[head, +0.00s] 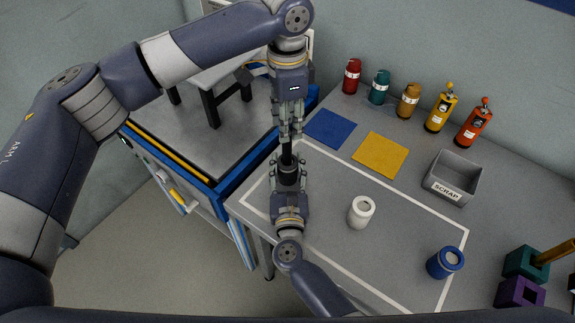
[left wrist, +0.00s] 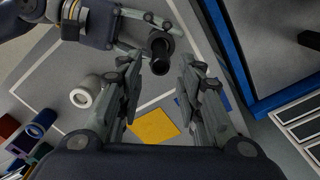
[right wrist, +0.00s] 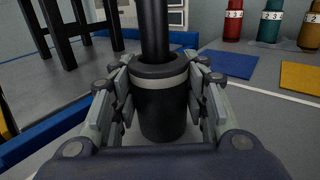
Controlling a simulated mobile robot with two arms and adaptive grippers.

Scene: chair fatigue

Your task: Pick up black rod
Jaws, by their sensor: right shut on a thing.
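The black rod (head: 287,153) stands upright in a black cylindrical holder (head: 288,176) with a light band around its upper part. In the right wrist view the rod (right wrist: 154,28) rises from the holder (right wrist: 161,108). My right gripper (head: 288,168) is shut on this holder, with fingers on both sides. My left gripper (head: 285,138) points down just above the rod. In the left wrist view its fingers (left wrist: 160,72) are open and apart, and the rod's round end (left wrist: 160,46) shows beyond them, roughly midway between. I cannot tell whether the rod's top is between the fingertips.
A white jar (head: 361,212), a blue jar (head: 445,262) and a grey SCRAP bin (head: 452,181) stand on the table. Blue (head: 330,128) and yellow (head: 381,155) mats lie behind. Several bottles line the back. A black-legged chair (head: 214,104) stands on the blue-edged bench at left.

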